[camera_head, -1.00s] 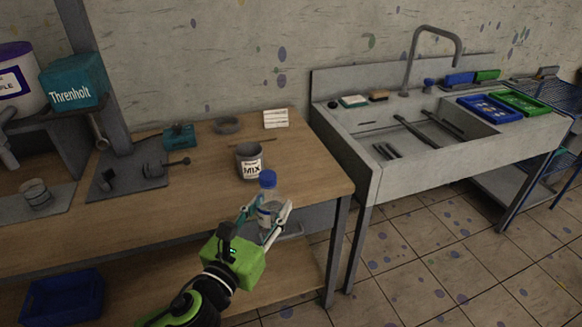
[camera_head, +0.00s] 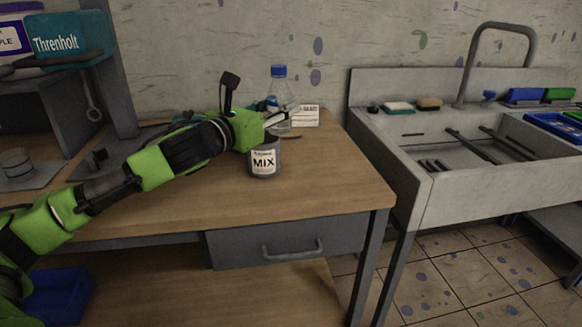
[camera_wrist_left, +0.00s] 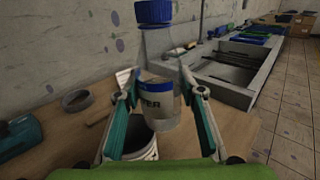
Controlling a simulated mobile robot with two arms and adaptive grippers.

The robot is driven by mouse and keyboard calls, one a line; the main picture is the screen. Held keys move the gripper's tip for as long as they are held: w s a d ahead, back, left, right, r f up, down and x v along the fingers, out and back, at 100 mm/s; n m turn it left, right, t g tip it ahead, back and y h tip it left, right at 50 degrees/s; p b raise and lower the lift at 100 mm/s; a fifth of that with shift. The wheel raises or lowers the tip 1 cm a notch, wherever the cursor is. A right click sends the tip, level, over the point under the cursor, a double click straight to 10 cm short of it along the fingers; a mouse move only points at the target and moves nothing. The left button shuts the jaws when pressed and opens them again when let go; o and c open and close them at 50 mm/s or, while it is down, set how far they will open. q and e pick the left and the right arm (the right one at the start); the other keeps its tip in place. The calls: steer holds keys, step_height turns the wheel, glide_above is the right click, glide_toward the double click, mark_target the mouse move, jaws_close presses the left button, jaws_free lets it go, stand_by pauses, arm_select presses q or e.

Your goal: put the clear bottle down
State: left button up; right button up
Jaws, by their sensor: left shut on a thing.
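My left gripper (camera_head: 284,116) is shut on the clear bottle (camera_head: 279,98), which has a blue cap and stands upright between the fingers. In the left wrist view the bottle (camera_wrist_left: 160,68) shows a label, partly cut off, between the two fingers (camera_wrist_left: 163,98). In the head view the bottle is behind and above the grey MIX cup (camera_head: 264,160). The bottle's base is partly hidden, and I cannot tell whether it touches anything. My right gripper is not in view.
The wooden table (camera_head: 330,185) is clear in front and to the right of the cup. A white card (camera_head: 305,116) stands at the back. A grey ring (camera_wrist_left: 77,100) lies on the table in the wrist view. A sink (camera_head: 440,190) stands to the right.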

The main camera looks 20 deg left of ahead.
arm_select(q)
steer(key=shift+w, duration=0.15)
steer(key=w+d+f+b, duration=0.1)
steer(key=w+d+f, duration=0.1)
steer(key=w+f, duration=0.1)
steer(key=w+d+f+b, duration=0.1)
steer(key=w+d+f, duration=0.2)
steer(key=w, duration=0.1)
steer(key=w+d+f+b, duration=0.1)
steer(key=w+d+f, duration=0.2)
steer(key=shift+w+f, duration=0.1)
steer(key=shift+w, duration=0.2)
step_height(320, 180, down, 3)
steer(key=shift+w+d+f+b, duration=0.1)
steer(key=shift+w+d+b, duration=0.05)
steer(key=shift+b, duration=0.7)
steer(key=shift+f, duration=0.1)
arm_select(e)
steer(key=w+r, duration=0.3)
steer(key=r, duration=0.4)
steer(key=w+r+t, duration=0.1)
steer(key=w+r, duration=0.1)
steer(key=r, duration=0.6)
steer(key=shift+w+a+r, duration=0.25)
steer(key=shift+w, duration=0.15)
arm_select(q)
steer(key=o, duration=1.2)
steer(key=shift+f, duration=0.15)
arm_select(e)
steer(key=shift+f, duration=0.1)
